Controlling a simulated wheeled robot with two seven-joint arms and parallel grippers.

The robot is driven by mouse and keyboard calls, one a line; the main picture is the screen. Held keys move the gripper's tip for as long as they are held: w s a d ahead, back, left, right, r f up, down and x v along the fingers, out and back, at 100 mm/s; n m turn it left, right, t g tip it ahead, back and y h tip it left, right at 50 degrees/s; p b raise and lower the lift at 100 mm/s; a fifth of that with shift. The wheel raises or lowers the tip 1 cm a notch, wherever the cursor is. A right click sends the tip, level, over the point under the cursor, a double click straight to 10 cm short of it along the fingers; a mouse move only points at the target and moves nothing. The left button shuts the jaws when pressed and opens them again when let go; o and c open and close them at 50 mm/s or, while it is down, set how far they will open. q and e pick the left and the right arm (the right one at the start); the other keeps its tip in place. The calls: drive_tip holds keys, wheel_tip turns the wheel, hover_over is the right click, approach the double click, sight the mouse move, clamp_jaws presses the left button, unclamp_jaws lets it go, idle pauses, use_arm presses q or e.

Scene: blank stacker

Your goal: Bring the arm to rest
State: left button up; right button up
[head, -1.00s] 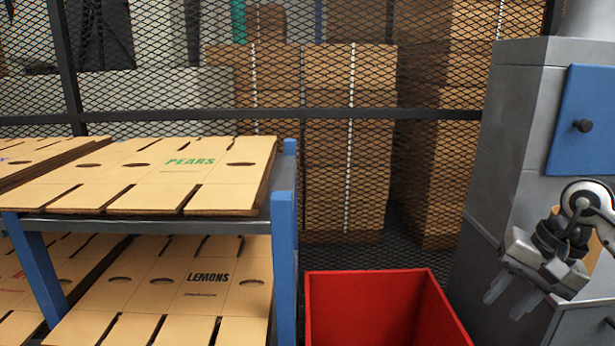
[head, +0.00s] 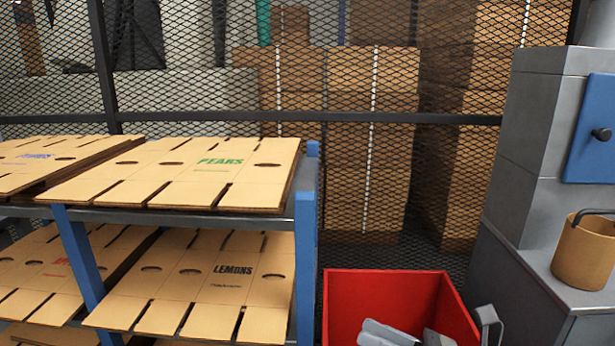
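My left gripper is not in view. Flat cardboard blanks marked PEARS (head: 215,175) lie on the upper shelf of the blue rack (head: 306,230). Blanks marked LEMONS (head: 215,280) lie on the shelf below.
A tan bucket with a dark handle (head: 583,255) stands on the ledge of the grey machine (head: 530,150) at the right. A mesh fence (head: 200,90) runs behind, with stacked cardboard (head: 375,170) beyond it.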

drive_tip(key=s+d+f+n+h, duration=0.1)
drive_tip(key=s+f+n+h, duration=0.3)
drive_tip(key=n, duration=0.6)
drive_tip(key=s+d+f+n+t+h+p, duration=0.1)
drive_tip(key=s+f+n+h, duration=0.3)
drive_tip(key=f+n, duration=0.5)
drive_tip(key=s+d+f+n+t+h, duration=0.1)
drive_tip(key=s+f+n+h, duration=0.3)
drive_tip(key=f+n+h, duration=0.3)
drive_tip(key=n, duration=0.4)
drive_tip(key=shift+d, duration=0.4)
